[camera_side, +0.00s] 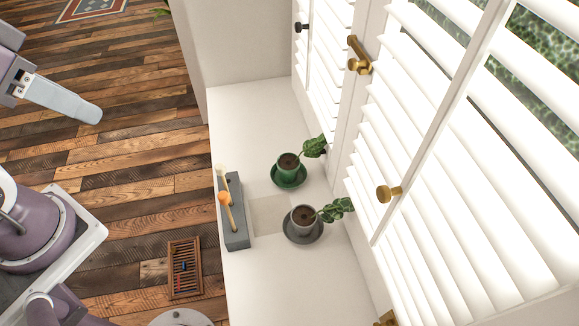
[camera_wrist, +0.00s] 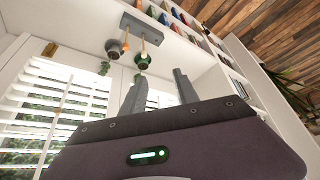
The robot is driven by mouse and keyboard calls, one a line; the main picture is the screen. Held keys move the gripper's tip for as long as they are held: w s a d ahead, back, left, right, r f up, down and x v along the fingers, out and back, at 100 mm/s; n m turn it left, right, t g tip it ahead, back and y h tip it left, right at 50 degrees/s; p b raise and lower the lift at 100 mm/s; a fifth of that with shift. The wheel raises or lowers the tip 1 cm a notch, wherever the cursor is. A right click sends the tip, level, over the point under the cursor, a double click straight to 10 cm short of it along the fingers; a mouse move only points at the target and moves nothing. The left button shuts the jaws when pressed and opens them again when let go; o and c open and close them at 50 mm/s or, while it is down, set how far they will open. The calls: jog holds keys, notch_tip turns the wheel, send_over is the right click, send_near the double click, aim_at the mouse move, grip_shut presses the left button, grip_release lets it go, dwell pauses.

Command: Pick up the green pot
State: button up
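The green pot (camera_side: 289,161) stands upright on a green saucer (camera_side: 288,180) on the white sill, with dark soil and a leafy plant leaning toward the shutters. It also shows in the wrist view, as a small green pot (camera_wrist: 142,59) beyond my fingers. A grey pot (camera_side: 303,217) with a similar plant stands on a dark grey saucer (camera_side: 302,236) nearer the camera. My gripper (camera_side: 92,113) is at the far left in the side view, over the plank floor and well apart from both pots. In the wrist view its two fingers (camera_wrist: 160,77) are spread, with nothing between them.
A grey block (camera_side: 232,211) with a wooden-handled tool and an orange ball lies along the sill's floor-side edge. White shutters (camera_side: 430,130) with brass knobs border the other side. Shelves of coloured books (camera_wrist: 180,15) show under the sill. The sill's far end is clear.

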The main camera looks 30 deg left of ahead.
dwell(0.4)
jog(key=o, duration=0.9)
jog(key=shift+o, duration=0.2)
